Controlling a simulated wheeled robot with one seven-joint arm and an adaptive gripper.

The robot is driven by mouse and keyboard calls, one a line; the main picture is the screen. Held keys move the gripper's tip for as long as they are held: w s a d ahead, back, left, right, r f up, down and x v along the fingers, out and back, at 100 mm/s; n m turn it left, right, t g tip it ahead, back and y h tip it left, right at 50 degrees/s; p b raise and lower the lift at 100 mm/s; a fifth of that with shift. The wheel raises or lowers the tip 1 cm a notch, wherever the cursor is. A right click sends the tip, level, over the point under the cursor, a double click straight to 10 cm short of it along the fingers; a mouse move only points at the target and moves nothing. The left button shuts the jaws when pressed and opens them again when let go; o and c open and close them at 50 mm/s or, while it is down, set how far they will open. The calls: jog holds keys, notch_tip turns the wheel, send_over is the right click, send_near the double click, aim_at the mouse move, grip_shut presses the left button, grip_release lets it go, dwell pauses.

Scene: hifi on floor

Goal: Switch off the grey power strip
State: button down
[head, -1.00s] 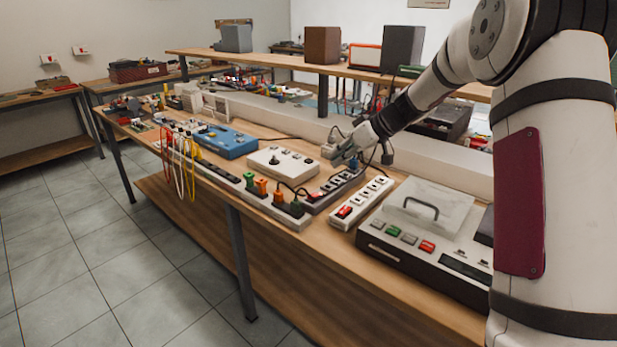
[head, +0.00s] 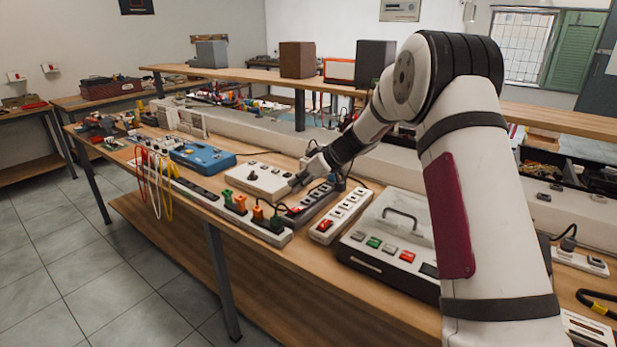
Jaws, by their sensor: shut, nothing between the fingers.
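The grey power strip (head: 317,202) lies on the workbench in the head view, with its red switch (head: 292,210) at the near end and a dark plug and cord at its far part. My gripper (head: 295,184) is shut and empty. It points down and left over the strip's left side, beside the white box with a dark knob. In the picture its fingertips show a little above the red switch. I cannot tell whether they touch the strip or box.
A white power strip (head: 341,215) with a red switch lies just right of the grey one. A white strip with green and orange plugs (head: 240,205) runs along the front edge. The white knob box (head: 258,180) is at left, a device with coloured buttons (head: 390,235) at right.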

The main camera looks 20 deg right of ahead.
aim_at(291, 211)
jog(key=f, duration=0.1)
jog(key=a+f, duration=0.1)
jog(key=f, duration=0.1)
jog(key=shift+w+a+f, duration=0.2)
jog(key=shift+w+f, duration=0.15)
jog(key=shift+w, duration=0.05)
jog(key=shift+s+a+f, duration=0.1)
jog(key=shift+a+f, duration=0.05)
jog(key=shift+f, duration=0.65)
jog(key=f+h+b, duration=0.1)
jog(key=b, duration=0.2)
jog(key=shift+a+t+b, duration=0.2)
jog(key=shift+t+b, duration=0.1)
jog(key=shift+b, duration=0.1)
jog(key=shift+s+r, duration=0.1)
jog(key=shift+d+n, duration=0.15)
jog(key=shift+n, duration=0.15)
